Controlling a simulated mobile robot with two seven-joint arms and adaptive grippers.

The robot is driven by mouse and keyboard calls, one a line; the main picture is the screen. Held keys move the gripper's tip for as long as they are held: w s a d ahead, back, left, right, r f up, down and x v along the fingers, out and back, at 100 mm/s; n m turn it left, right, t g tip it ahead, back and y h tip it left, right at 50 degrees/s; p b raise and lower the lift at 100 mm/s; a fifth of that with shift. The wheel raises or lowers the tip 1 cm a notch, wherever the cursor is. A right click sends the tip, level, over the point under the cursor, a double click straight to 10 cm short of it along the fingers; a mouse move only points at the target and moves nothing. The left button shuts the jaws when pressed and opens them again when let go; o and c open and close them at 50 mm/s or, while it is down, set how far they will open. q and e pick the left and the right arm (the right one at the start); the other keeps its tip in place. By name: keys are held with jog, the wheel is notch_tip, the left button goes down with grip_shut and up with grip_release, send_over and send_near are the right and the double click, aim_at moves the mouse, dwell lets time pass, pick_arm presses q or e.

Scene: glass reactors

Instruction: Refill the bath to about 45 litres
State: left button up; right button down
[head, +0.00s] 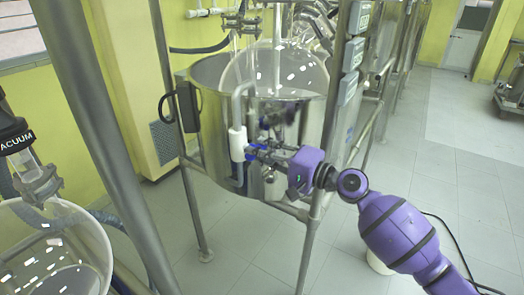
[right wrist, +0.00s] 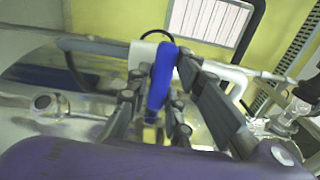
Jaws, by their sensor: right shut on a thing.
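The bath (head: 212,72) is a large open steel vessel around a glass reactor (head: 285,65), left of centre in the head view. I cannot read its water level. A white pipe (head: 237,142) runs down the bath's front to a valve with a blue handle (head: 250,155). My right gripper (head: 257,151) reaches in from the right and is shut on the blue handle. In the right wrist view, the blue handle (right wrist: 161,78) stands between the fingers of my right gripper (right wrist: 163,88). My left gripper is not in view.
Steel frame posts (head: 320,190) stand close to my right arm. A dark box (head: 187,108) is on the bath's left side. Another glass vessel (head: 55,250) with a VACUUM label above it is at lower left. Open tiled floor (head: 450,185) lies to the right.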

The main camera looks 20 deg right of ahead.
jog(key=c, duration=1.8)
grip_release()
jog(key=shift+r, duration=0.2)
jog(key=shift+o, duration=0.8)
jog(key=shift+f, duration=0.1)
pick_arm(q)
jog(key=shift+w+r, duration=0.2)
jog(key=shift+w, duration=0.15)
pick_arm(e)
jog(key=v, duration=1.2)
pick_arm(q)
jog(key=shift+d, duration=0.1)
